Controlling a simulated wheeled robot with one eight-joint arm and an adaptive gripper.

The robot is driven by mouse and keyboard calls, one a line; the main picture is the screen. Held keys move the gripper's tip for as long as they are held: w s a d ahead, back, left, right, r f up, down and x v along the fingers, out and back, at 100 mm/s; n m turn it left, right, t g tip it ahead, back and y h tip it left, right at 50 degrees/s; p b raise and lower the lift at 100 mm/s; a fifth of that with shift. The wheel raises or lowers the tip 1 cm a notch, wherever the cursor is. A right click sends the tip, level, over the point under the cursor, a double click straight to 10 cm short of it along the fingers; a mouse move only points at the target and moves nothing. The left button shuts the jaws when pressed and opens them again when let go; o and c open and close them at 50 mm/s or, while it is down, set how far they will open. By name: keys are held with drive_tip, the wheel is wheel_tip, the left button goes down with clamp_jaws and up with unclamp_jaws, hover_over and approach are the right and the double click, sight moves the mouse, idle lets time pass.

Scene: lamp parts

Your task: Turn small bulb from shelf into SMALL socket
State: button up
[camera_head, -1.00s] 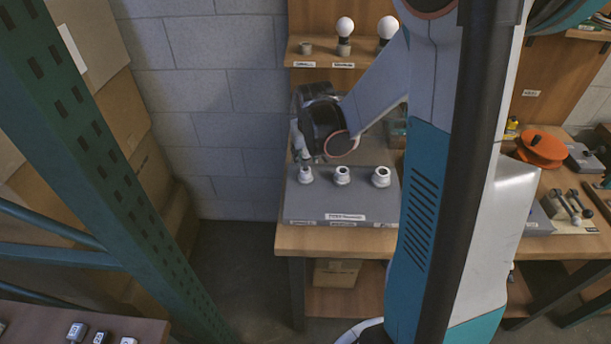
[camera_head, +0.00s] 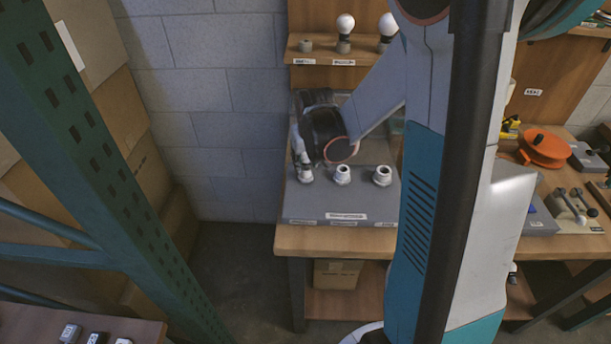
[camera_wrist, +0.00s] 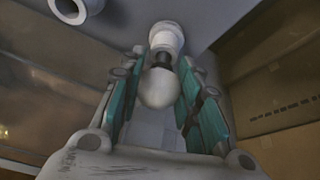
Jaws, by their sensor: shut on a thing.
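A small white round bulb (camera_wrist: 160,88) sits between the teal finger pads of my gripper (camera_wrist: 162,80), which is shut on it. Its dark neck lines up with the white left socket (camera_wrist: 167,38). The neck is at the socket's mouth; I cannot tell how deep it sits. In the head view my gripper (camera_head: 303,158) is right above the left socket (camera_head: 305,174) on the grey board (camera_head: 300,206). The bulb is hard to make out there. The board's front label is too small to read.
A middle socket (camera_head: 342,175) and a right socket (camera_head: 382,176) stand on the same board. The shelf (camera_head: 325,56) above holds an empty holder (camera_head: 306,45) and two bulbs in holders, one of them the middle bulb (camera_head: 345,24). A green rack post (camera_head: 95,150) stands at left.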

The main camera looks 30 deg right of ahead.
drive_tip(key=shift+f+b, duration=0.6)
drive_tip(key=shift+f, duration=0.05)
idle(1.4)
drive_tip(key=o, duration=0.3)
drive_tip(key=c, duration=0.3)
drive_tip(key=shift+f, duration=0.1)
idle(0.4)
drive_tip(key=m+h, duration=0.1)
drive_tip(key=m, duration=0.2)
drive_tip(key=m+g+h+b, duration=0.1)
drive_tip(key=m, duration=0.1)
drive_tip(key=shift+a+m, duration=0.15)
drive_tip(key=shift+m, duration=0.25)
drive_tip(key=shift+m+g, duration=0.4)
drive_tip(key=shift+m, duration=0.2)
